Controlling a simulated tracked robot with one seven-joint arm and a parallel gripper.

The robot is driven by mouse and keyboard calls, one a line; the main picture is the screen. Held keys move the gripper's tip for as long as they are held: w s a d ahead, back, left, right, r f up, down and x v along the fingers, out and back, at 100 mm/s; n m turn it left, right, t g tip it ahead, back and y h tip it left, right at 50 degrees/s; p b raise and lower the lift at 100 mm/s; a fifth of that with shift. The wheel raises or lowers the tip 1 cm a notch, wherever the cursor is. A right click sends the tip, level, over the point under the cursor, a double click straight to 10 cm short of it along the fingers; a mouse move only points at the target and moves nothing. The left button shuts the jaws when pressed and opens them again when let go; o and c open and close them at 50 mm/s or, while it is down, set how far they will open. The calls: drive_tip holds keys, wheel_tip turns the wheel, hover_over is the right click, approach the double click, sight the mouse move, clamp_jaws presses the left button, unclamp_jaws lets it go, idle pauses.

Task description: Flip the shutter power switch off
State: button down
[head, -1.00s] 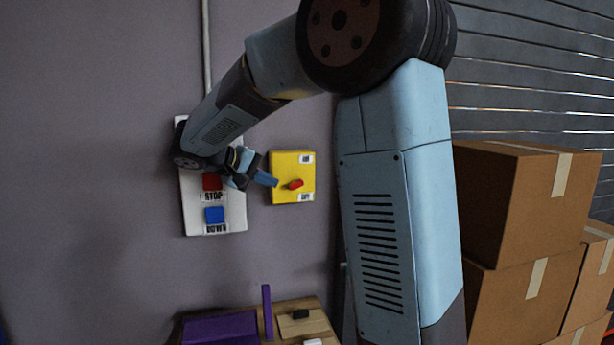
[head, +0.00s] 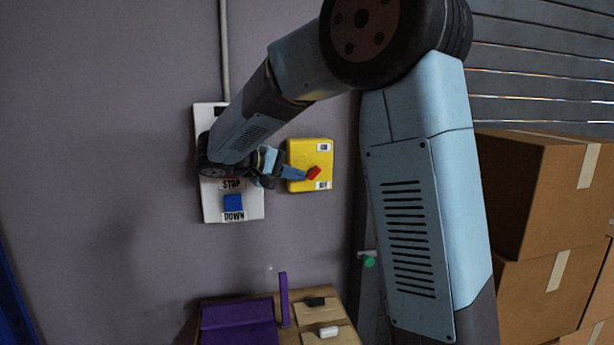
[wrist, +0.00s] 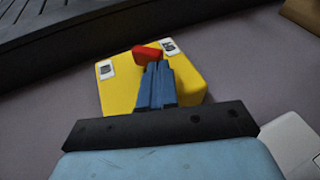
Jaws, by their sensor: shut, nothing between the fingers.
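The shutter power switch is a yellow box (head: 298,150) on the wall, with a red lever (head: 314,172) on its front. An ON label (head: 324,147) is at its upper right and an OFF label (head: 323,185) at its lower right. The lever slants up to the right. My gripper (head: 304,174) is shut and empty, its blue fingertips at the lever's left end. In the wrist view, the fingertips (wrist: 154,66) overlap the near side of the red lever (wrist: 146,53); I cannot tell whether they touch.
A white panel (head: 246,205) with STOP and DOWN buttons is on the wall left of the box, partly behind my arm. A wooden bench with a purple tray (head: 238,325) stands below. Cardboard boxes (head: 535,200) are stacked at right before a grey shutter (head: 540,70).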

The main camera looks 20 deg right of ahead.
drive_tip(key=shift+r, duration=0.15)
drive_tip(key=w+v, duration=0.1)
drive_tip(key=v, duration=1.2)
drive_tip(key=shift+r, duration=0.4)
drive_tip(key=shift+a, duration=0.1)
